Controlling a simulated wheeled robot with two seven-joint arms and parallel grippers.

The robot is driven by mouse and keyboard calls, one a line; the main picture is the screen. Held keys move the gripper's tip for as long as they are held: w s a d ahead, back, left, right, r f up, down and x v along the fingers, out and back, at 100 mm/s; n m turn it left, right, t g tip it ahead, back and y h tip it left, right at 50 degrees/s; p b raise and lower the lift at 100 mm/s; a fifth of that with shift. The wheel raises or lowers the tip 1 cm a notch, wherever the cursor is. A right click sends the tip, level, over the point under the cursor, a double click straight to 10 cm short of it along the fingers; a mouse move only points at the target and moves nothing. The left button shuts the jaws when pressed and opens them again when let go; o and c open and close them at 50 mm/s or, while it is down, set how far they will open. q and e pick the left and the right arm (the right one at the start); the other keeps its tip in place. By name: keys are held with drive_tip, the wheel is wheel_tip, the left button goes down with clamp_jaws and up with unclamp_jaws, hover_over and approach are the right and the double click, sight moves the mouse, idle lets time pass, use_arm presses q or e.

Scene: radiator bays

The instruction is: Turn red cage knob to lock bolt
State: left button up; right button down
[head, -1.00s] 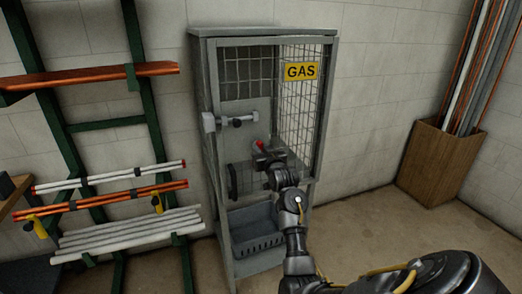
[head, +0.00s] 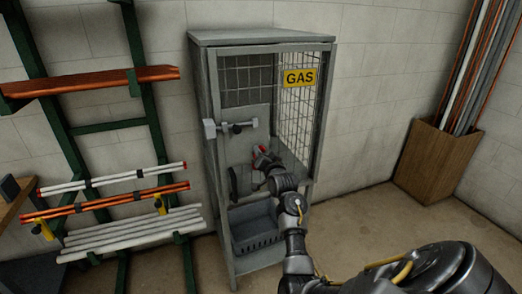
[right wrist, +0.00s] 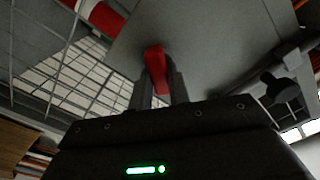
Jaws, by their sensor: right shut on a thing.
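The red cage knob (right wrist: 155,62) is a narrow red handle on the grey cage door plate. In the right wrist view it sits between the two fingers of my right gripper (right wrist: 162,88), which is shut on it. In the head view my right gripper (head: 264,160) is at the front of the grey gas cage (head: 213,90), and only a little red of the knob shows beside it. A grey bolt with a dark handle (head: 238,127) crosses the front of the cage above the gripper. My left gripper is out of view.
A yellow GAS sign (head: 300,78) hangs on the cage's mesh side. A grey bin (head: 255,232) is low in the cage. A green rack (head: 125,205) with pipes stands left, a wooden box (head: 433,165) of long pipes right. Floor between cage and box is clear.

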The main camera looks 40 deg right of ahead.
drive_tip(key=shift+d+f+m+p, duration=0.1)
drive_tip(key=shift+m+p, duration=1.25)
drive_tip(key=shift+m, duration=1.25)
drive_tip(key=shift+d+m+p, duration=0.1)
drive_tip(key=shift+m+p, duration=1.25)
drive_tip(key=shift+m, duration=1.25)
drive_tip(key=c, duration=1.3)
unclamp_jaws()
drive_tip(key=shift+f, duration=0.1)
drive_tip(key=shift+a, duration=0.1)
drive_tip(key=b+v, duration=0.2)
drive_tip(key=v, duration=0.9)
